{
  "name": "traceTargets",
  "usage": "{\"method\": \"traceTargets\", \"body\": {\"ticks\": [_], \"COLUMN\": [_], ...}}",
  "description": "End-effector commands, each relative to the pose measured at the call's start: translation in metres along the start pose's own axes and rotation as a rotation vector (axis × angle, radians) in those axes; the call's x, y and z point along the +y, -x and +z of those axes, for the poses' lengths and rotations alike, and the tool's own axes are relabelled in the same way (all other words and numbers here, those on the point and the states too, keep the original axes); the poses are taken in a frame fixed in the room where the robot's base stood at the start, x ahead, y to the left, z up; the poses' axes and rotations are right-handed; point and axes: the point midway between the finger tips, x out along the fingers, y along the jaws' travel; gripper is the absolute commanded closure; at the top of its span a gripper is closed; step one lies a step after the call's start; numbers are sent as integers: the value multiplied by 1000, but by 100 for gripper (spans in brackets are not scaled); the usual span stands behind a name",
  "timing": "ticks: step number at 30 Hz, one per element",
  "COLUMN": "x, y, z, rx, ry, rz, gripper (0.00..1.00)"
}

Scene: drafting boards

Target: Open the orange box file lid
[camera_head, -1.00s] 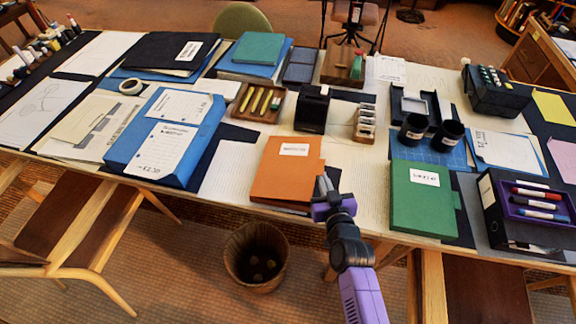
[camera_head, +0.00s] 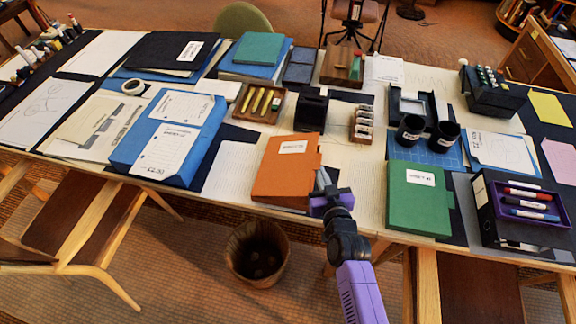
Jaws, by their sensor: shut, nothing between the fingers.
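The orange box file (camera_head: 280,175) lies at the front edge of the table, near the middle, with a white label on its lid. The lid looks slightly raised and tilted along its right side. My gripper (camera_head: 322,181) is shut and empty, with its fingertips against or just under the right edge of the lid. The purple gripper body and dark wrist come up from the lower right. The contact point is small and partly hidden, so I cannot tell how far the fingers reach under the lid.
A pen tray (camera_head: 259,104) and black punch (camera_head: 311,108) sit behind. A waste basket (camera_head: 257,253) stands on the floor below the table edge.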

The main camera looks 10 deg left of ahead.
Motion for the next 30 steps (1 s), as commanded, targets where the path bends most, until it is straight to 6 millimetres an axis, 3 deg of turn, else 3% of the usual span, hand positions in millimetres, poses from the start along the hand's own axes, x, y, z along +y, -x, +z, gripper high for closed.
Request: {"method": "traceTargets", "body": {"ticks": [13, 30], "x": [-1, -8], "y": [1, 3], "z": [-4, -26], "rx": [1, 0], "ry": [-1, 0], "rz": [0, -1], "gripper": [100, 100]}}
